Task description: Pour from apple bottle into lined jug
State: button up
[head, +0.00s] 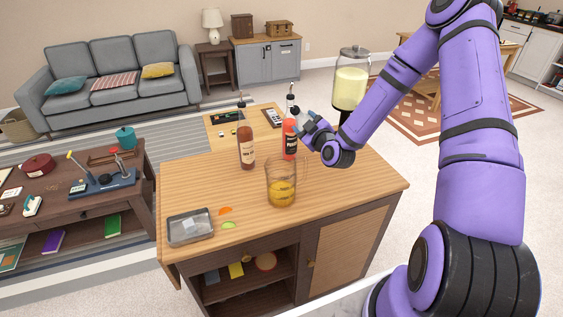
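The jug (281,184) is clear glass and stands upright near the middle of the wooden counter, with amber liquid in its lower part. Its lines are too small to make out. A brownish bottle (246,146) with a pale label and dark spout stands behind it to the left. A red bottle (290,141) with a dark spout stands behind it to the right. I cannot read either label, so I cannot tell which is the apple bottle. My gripper (302,122) is at the red bottle's right side. Its fingers are too small to show whether they grip it.
A drink dispenser (351,85) stands behind my arm. The counter's right side is clear.

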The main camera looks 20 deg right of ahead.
aim_at(303, 117)
jog(key=shift+s+a+f+m+g, duration=0.1)
jog(key=shift+s+a+m+g, duration=0.1)
jog(key=shift+a+m+g, duration=0.2)
jog(key=shift+s+a+r+m+g, duration=0.15)
jog(key=shift+r+m+g, duration=0.2)
jog(key=shift+m, duration=0.15)
jog(key=shift+s+a+m+g, duration=0.1)
jog(key=shift+m+g, duration=0.2)
jog(key=shift+g, duration=0.05)
jog(key=shift+s+a+r+m+g+y, duration=0.15)
jog(key=shift+s+a+r+m+g, duration=0.2)
jog(key=shift+r+m+g, duration=0.2)
jog(key=shift+s+a+r+m+g+y, duration=0.25)
jog(key=shift+a+r+m+g, duration=0.15)
jog(key=shift+r+m, duration=0.3)
jog(key=shift+s+a+r+m+g+y, duration=0.1)
jog(key=shift+s+a+r+m+g, duration=0.2)
jog(key=shift+r+m+g, duration=0.3)
jog(key=shift+r, duration=0.1)
